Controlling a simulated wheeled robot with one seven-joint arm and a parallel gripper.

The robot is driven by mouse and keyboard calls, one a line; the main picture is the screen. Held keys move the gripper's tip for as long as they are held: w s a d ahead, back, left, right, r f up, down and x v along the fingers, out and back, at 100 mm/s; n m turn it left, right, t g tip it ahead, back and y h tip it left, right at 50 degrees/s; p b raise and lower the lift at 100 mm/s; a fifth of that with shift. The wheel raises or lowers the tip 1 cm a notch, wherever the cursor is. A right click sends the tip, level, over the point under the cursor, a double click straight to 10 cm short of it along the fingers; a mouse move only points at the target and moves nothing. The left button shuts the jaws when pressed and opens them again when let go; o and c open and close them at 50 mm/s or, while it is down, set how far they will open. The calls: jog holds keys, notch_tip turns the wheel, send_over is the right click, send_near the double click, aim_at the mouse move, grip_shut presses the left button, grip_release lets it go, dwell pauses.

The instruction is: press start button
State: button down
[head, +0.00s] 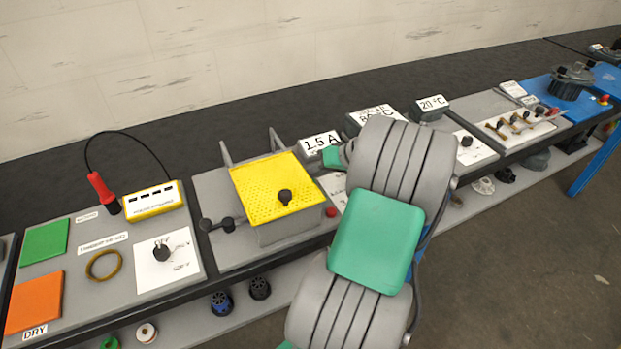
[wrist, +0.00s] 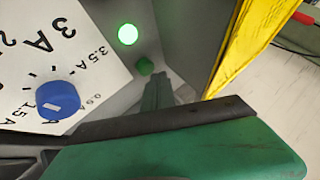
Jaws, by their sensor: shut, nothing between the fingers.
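A small green button (wrist: 145,65) sits on a grey panel in the wrist view, just below a glowing green lamp (wrist: 127,34). My gripper (wrist: 158,86) is shut and empty, its narrow tip just below the button in the picture. I cannot tell whether the tip touches it. In the head view my arm hides the button and most of this panel; only a green part of my gripper's hand (head: 334,157) shows, beside the 1.5 A display (head: 320,142).
A blue knob (wrist: 60,99) sits on a white ampere dial left of the button. A yellow perforated cover (head: 262,185) stands close by, its edge also near my gripper in the wrist view (wrist: 250,45). A red button (head: 331,212) is beside it in the head view.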

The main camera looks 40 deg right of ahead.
aim_at(314, 182)
jog(key=shift+r, duration=0.25)
notch_tip(314, 182, up, 5)
jog(key=p, duration=0.4)
jog(key=shift+r, duration=0.1)
dwell(0.8)
